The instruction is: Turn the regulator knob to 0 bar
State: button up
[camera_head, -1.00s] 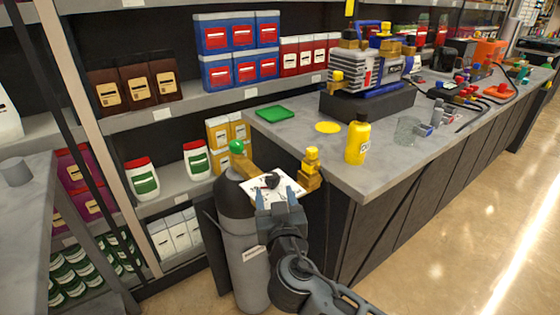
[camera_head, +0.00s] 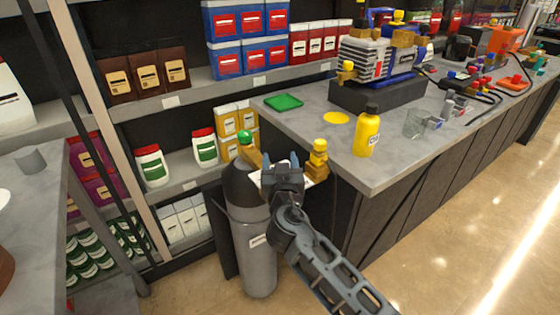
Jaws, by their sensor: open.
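The regulator sits on top of the grey gas cylinder (camera_head: 256,255), beside the workbench. Only part of its white dial plate (camera_head: 257,179) shows, to the left of my gripper. The black knob on that plate is hidden behind my gripper, so its setting cannot be read. My gripper (camera_head: 281,161) is open, with its two blue-grey fingertips pointing away from me at the regulator. I cannot tell whether the fingers touch the knob. A brass fitting with a yellow cap (camera_head: 319,150) stands just right of my gripper. A green valve knob (camera_head: 245,138) is at the left.
The workbench (camera_head: 385,180) carries a yellow bottle (camera_head: 367,132), a glass beaker (camera_head: 414,123), a green tray (camera_head: 284,102) and the vacuum pump (camera_head: 378,62). Shelves with boxes and jars stand behind the cylinder. The floor at the right is clear.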

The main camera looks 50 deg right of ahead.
jog(key=c, duration=1)
jog(key=shift+o, duration=0.2)
